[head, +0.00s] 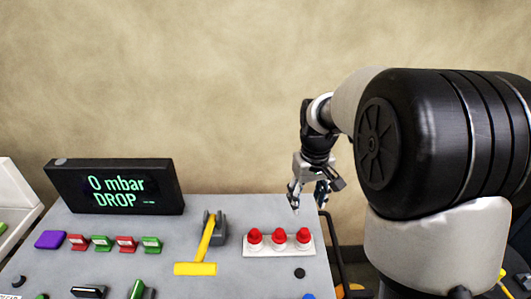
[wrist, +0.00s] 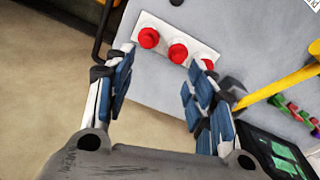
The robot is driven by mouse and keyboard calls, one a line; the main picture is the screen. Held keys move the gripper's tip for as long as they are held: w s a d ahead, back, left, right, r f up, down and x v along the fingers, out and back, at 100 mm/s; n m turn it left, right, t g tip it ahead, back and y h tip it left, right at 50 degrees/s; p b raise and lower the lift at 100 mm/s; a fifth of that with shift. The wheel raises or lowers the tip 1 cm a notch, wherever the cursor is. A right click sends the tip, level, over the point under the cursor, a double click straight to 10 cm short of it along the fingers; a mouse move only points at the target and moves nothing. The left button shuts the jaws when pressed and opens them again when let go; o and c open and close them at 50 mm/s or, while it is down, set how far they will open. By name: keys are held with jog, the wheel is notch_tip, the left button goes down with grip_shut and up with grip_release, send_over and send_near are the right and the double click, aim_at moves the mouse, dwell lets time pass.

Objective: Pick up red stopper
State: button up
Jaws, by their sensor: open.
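Three red stoppers stand upright in a row on a white plate (head: 279,251) at the right of the grey panel: the left one (head: 255,236), the middle one (head: 280,237) and the right one (head: 304,236). My gripper (head: 308,204) is open and empty, above and behind the right end of the row in the head view. In the wrist view one red stopper (wrist: 148,37) and another red stopper (wrist: 178,53) show beyond the fingertips. The third is partly hidden by the right-hand finger. The fingers touch none of them visibly.
A yellow lever (head: 204,245) stands left of the plate. A display (head: 115,187) reading "0 mbar DROP" and several red and green switches are farther left. A black round knob (head: 300,273) lies in front of the plate. A dark rail (head: 333,250) runs along the panel's right edge.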

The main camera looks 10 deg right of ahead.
aim_at(305, 230)
jog(key=shift+g, duration=0.4)
jog(key=w+d+f, duration=0.1)
jog(key=f, duration=0.4)
jog(key=w+f, duration=0.1)
jog(key=f, duration=0.4)
jog(key=w+d+f, duration=0.1)
jog(key=f, duration=0.4)
jog(key=shift+w+d, duration=0.3)
jog(key=shift+f+b, duration=0.95)
jog(key=shift+f, duration=2.1)
jog(key=c, duration=0.8)
jog(key=shift+r, duration=0.1)
jog(key=shift+r+p, duration=3.3)
jog(key=shift+r, duration=8.2)
